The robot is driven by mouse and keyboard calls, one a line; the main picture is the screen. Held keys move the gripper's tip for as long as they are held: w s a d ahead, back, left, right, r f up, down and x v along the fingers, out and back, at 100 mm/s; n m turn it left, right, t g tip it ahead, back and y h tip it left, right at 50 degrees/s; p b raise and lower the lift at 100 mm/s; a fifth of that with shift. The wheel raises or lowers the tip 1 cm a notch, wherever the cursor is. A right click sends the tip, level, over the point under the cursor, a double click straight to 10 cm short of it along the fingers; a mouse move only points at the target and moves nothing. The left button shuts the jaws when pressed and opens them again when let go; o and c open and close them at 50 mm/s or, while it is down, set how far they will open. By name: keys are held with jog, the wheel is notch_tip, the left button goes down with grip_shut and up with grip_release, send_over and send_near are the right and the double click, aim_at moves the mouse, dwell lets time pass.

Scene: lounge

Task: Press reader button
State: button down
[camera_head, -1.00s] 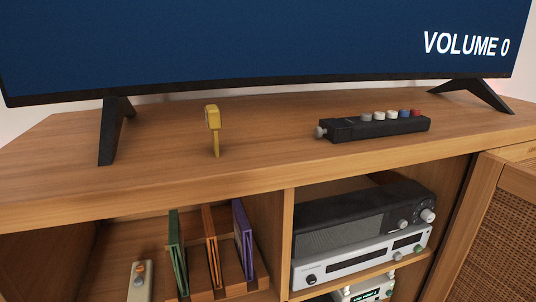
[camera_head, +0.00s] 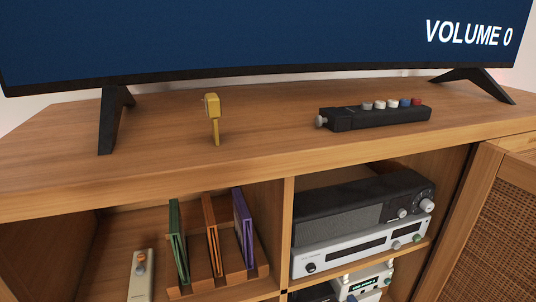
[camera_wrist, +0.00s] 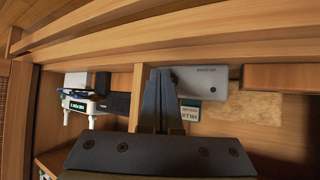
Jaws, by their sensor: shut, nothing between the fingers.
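No button is clearly labelled as the reader's. A white device with a small lit green display (camera_head: 364,284) sits low in the right cabinet bay in the head view, cut by the bottom edge. In the wrist view, a white device with a green display (camera_wrist: 77,105) stands at the left, apart from my fingers. Above it in the head view is a silver unit (camera_head: 350,250) with a dark knob at left and small knobs and a green button at right. My gripper (camera_wrist: 162,72) is shut and empty in the wrist view, in front of a wooden divider; the head view does not show it.
A black radio-like unit (camera_head: 350,212) rests on the silver one. A black remote-like bar (camera_head: 375,118) and a yellow stand (camera_head: 214,118) are on the cabinet top, below the television (camera_head: 250,40). Coloured cases (camera_head: 243,230) fill a rack. A white box (camera_wrist: 205,79) is beside my fingers.

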jog(key=s, duration=0.2)
jog(key=s+d+p, duration=0.1)
jog(key=s, duration=0.2)
jog(key=shift+s+d+p, duration=0.3)
jog(key=shift+d+p, duration=0.1)
jog(key=shift+s, duration=0.1)
